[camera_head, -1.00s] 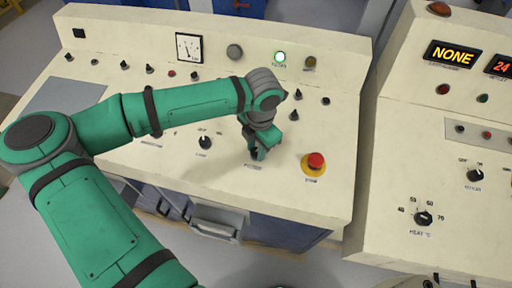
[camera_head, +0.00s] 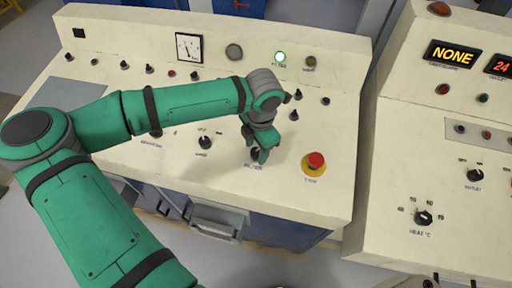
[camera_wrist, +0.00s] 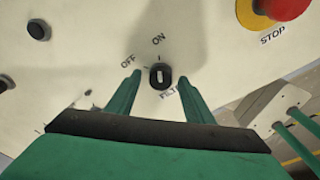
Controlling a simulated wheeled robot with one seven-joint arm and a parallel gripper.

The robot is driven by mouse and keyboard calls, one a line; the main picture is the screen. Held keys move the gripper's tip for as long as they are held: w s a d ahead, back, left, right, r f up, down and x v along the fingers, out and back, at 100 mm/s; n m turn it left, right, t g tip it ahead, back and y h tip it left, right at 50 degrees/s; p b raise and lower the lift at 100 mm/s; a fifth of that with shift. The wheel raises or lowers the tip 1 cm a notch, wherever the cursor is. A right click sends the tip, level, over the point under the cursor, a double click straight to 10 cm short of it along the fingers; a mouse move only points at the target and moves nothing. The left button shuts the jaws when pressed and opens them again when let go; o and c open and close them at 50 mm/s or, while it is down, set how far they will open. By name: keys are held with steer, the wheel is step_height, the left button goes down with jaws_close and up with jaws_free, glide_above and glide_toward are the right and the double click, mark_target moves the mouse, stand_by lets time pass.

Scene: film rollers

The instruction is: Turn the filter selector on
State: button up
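The filter selector (camera_wrist: 160,76) is a small black knob with a white pointer mark on the cream panel. In the wrist view its mark lines up roughly with the ON label (camera_wrist: 158,39), and the OFF label (camera_wrist: 128,62) is to the left. The FILTER label below it is partly covered by a finger. My gripper (camera_wrist: 159,77) is open, with one green finger on each side of the knob and visible gaps between. In the head view my gripper (camera_head: 259,157) is over the selector, which it partly hides. The green filter lamp (camera_head: 280,57) is lit.
A red stop button (camera_head: 316,161) on a yellow base is close to the right of my gripper. Another black selector (camera_head: 205,142) is to the left. Small knobs (camera_head: 294,114) stand behind. A second console (camera_head: 375,160) is at the right.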

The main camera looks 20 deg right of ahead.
mark_target(258, 153)
step_height(258, 153, up, 11)
steer(key=shift+s+d, duration=0.2)
steer(key=shift+s, duration=0.15)
stand_by(0.3)
steer(key=shift+f, duration=0.1)
stand_by(0.3)
